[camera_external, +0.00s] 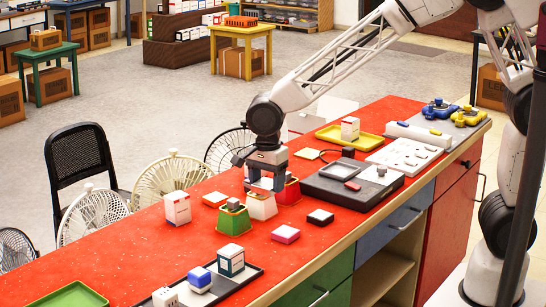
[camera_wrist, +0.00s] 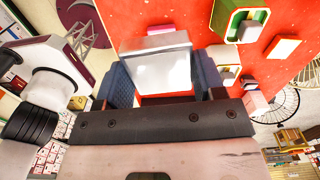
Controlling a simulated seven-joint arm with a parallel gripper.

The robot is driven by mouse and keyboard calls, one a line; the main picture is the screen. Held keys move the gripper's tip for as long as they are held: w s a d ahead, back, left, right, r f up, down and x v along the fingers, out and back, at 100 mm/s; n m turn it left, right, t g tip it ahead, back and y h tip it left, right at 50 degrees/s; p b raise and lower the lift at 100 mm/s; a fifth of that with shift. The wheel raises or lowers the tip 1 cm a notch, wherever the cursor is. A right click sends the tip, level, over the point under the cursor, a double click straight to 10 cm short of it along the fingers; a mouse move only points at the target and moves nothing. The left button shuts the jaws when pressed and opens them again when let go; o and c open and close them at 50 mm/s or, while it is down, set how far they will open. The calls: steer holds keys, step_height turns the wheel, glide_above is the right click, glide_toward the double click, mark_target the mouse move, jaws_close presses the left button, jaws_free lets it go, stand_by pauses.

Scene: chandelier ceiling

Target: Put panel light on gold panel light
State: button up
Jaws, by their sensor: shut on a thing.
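My gripper (camera_external: 266,188) points down over the red table, just above a white tapered block (camera_external: 262,207). In the wrist view its two blue-grey fingers stand either side of a pale, white-topped thing (camera_wrist: 155,45), and it is shut on this. The fingers hide much of it, and I cannot clearly tell whether it is the panel light.
A green tapered block (camera_external: 234,221) with a small dark piece on it stands left of the gripper, and a red one (camera_external: 290,191) right. A dark grey tray (camera_external: 325,185) lies further right. White boxes stand left (camera_external: 177,207) and front.

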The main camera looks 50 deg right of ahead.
steer(key=w+d, duration=0.3)
steer(key=w, duration=1.1)
steer(key=m, duration=0.1)
glide_above(215, 197)
steer(key=shift+d+f, duration=0.1)
steer(key=shift+f, duration=2.4)
steer(key=shift+f, duration=0.1)
steer(key=shift+f, duration=2.4)
steer(key=shift+f, duration=2.5)
steer(key=shift+f, duration=0.1)
